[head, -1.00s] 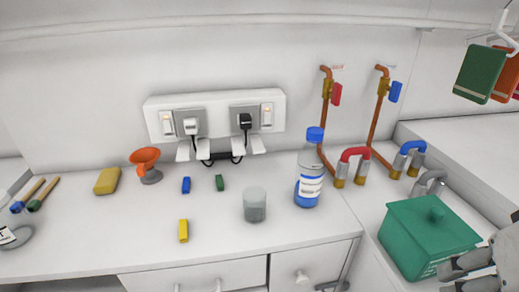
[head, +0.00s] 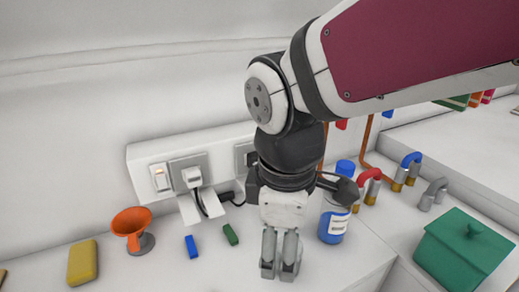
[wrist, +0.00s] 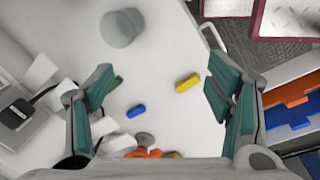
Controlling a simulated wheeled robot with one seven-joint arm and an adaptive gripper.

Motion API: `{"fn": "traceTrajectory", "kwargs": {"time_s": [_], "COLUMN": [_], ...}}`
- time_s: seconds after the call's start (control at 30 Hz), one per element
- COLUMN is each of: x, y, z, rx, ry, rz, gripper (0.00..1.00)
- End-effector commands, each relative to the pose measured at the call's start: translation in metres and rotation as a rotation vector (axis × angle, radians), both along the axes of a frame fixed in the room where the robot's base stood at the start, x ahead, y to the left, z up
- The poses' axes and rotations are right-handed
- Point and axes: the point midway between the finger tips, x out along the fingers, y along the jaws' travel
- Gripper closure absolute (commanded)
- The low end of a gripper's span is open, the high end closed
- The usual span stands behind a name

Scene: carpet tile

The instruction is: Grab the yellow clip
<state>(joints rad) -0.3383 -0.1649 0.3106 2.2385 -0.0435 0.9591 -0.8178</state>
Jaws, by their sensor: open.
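The yellow clip (wrist: 188,83) lies on the white counter in the wrist view, between my open fingers and nearer the right one. It does not show in the head view now. My gripper (wrist: 160,85) is open and empty above the counter, its fingers wide apart with teal pads. A blue clip (wrist: 136,111) lies to the left of the yellow one. A green clip (wrist: 117,82) is partly hidden by the left finger; both also show in the head view.
A grey jar (wrist: 122,27) stands on the counter. The orange funnel (head: 132,225), yellow sponge (head: 82,263) and wall sockets (head: 185,175) are to the left of my gripper.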

Motion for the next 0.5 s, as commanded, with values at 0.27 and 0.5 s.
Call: {"fn": "traceTrajectory", "kwargs": {"time_s": [0.27, 0.5], "x": [-0.031, -0.04], "y": [0.1, 0.118], "z": [-0.029, -0.049], "rx": [-0.04, -0.042], "ry": [0.111, 0.134], "rz": [0.591, 0.712], "gripper": [0.27, 0.27]}}
